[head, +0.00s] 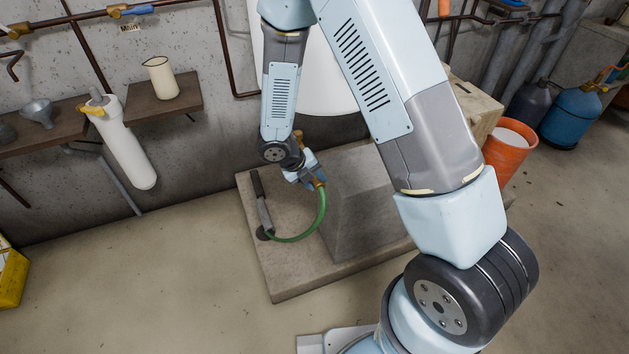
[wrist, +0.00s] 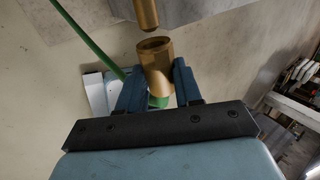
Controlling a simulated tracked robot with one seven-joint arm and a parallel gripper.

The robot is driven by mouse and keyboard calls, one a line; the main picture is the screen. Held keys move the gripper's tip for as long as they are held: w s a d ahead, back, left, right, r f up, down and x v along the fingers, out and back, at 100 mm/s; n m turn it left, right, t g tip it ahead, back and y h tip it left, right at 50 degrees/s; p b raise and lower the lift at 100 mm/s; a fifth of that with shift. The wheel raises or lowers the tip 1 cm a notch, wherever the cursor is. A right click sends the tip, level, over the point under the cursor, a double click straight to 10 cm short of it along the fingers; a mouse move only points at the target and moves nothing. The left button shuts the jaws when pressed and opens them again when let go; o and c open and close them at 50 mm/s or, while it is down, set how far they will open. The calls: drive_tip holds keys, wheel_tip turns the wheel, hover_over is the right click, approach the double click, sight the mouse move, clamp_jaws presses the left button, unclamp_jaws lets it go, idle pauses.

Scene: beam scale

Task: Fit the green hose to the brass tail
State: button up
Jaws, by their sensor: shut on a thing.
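The green hose (head: 321,215) curves from the plinth up to my gripper (head: 309,178). Its end carries a hollow brass fitting (wrist: 156,65), which my gripper (wrist: 160,88) holds between its two blue fingers. A bit of green hose shows below the fitting between the fingers, and another stretch runs up at the left. The brass tail (wrist: 147,14) hangs at the top of the wrist view. Its lower end is just above the fitting's open mouth and slightly left of it, with a narrow gap showing between them. In the head view my wrist hides much of this area.
The concrete plinth (head: 283,284) has a raised block (head: 359,210) right of my gripper. A grey stand pipe with a dark handle (head: 258,187) stands at the left. An orange bucket (head: 508,151) is at the right. Open floor lies in front.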

drive_tip(key=shift+w+a, duration=0.2)
drive_tip(key=shift+w, duration=0.5)
drive_tip(key=shift+w+a, duration=0.2)
drive_tip(key=shift+w, duration=0.55)
drive_tip(key=shift+w+a, duration=0.2)
drive_tip(key=shift+w, duration=0.5)
drive_tip(key=o, duration=1.2)
drive_tip(key=shift+c, duration=0.2)
drive_tip(key=v, duration=1.3)
drive_tip(key=shift+a+r, duration=0.15)
drive_tip(key=shift+r, duration=0.2)
